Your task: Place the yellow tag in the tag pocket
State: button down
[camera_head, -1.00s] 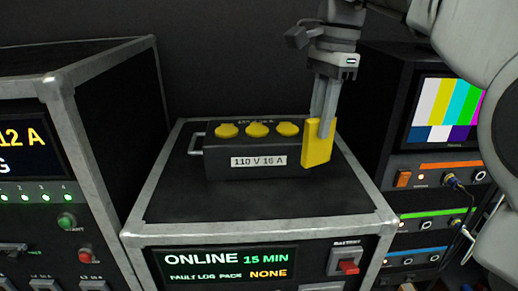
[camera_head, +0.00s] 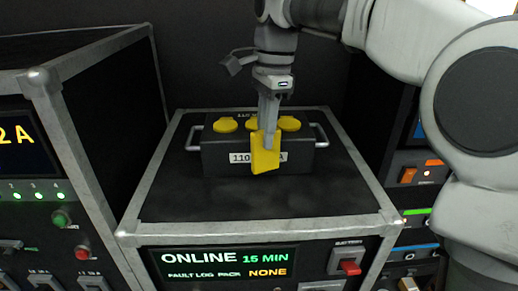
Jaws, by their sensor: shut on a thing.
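My gripper (camera_head: 269,142) is shut on the yellow tag (camera_head: 263,160). The tag hangs upright, slightly tilted, below the fingers. In the picture it overlaps the front of the dark power box (camera_head: 220,159) and covers the middle of its 110 V 16 A label; I cannot tell how far apart they are. I cannot make out a tag pocket in this view.
The power box, with yellow caps (camera_head: 225,125) and side handles, sits on a black case (camera_head: 190,205) with metal edges. The case top in front of it is clear. A taller case (camera_head: 95,110) stands at left. A rack (camera_head: 408,200) at right is partly behind my arm.

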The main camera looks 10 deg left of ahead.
aim_at(259, 153)
jog(key=shift+a+f, duration=0.45)
jog(key=shift+a, duration=0.2)
jog(key=shift+f, duration=1.95)
jog(key=shift+f, duration=0.1)
jog(key=c, duration=0.8)
grip_release()
jog(key=r, duration=0.3)
jog(key=r+p, duration=0.1)
jog(key=r, duration=0.7)
jog(key=shift+w+d+r, duration=0.15)
jog(key=shift+w+d, duration=0.2)
jog(key=shift+d, duration=0.05)
jog(key=shift+d+r+p, duration=0.1)
jog(key=shift+r+p, duration=0.2)
jog(key=shift+r, duration=0.15)
